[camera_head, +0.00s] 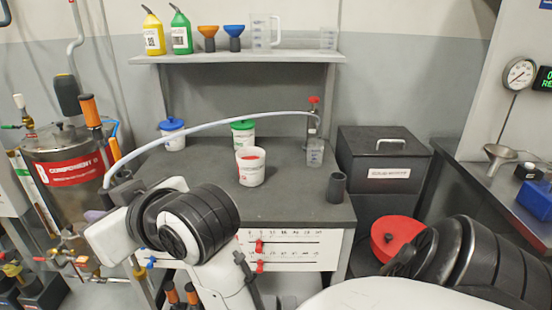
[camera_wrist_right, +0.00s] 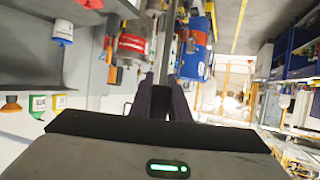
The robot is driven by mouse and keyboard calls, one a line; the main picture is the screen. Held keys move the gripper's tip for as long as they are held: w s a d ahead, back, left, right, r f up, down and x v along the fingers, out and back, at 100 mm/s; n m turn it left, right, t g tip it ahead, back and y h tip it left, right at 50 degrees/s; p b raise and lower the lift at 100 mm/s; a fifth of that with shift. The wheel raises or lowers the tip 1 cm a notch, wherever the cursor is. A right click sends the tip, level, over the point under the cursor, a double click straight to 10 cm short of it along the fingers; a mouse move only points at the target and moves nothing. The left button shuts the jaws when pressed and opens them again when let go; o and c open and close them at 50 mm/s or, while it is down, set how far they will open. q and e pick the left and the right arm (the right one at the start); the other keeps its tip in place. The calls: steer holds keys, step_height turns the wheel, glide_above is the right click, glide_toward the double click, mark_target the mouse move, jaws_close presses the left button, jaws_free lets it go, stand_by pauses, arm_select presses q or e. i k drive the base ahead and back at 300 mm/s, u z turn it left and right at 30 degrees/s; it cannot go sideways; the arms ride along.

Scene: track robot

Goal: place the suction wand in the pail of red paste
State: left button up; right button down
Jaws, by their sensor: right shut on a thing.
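The pail of red paste (camera_head: 250,172) is an open white tub with a red label, standing on the grey bench; red shows inside. My right gripper (camera_head: 116,191) is left of it, by the steel tank. In the right wrist view my right gripper's dark fingers (camera_wrist_right: 166,100) are shut on a thin grey rod, which I take as the suction wand (camera_wrist_right: 164,55). A pale translucent hose (camera_head: 200,124) arches from near this gripper over the pails to a red-topped fitting (camera_head: 313,102). Much of the wand is hidden in the head view. My left gripper is not in view.
Blue-lidded (camera_head: 173,140) and green-lidded (camera_head: 243,138) pails stand behind the open one. A clear beaker (camera_head: 315,156) and a dark cup (camera_head: 336,188) stand to its right. A steel tank (camera_head: 70,195) stands left of the bench. A shelf (camera_head: 240,58) hangs above.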

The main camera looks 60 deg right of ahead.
mark_target(252, 178)
steer(key=z, duration=0.95)
steer(key=i, duration=1)
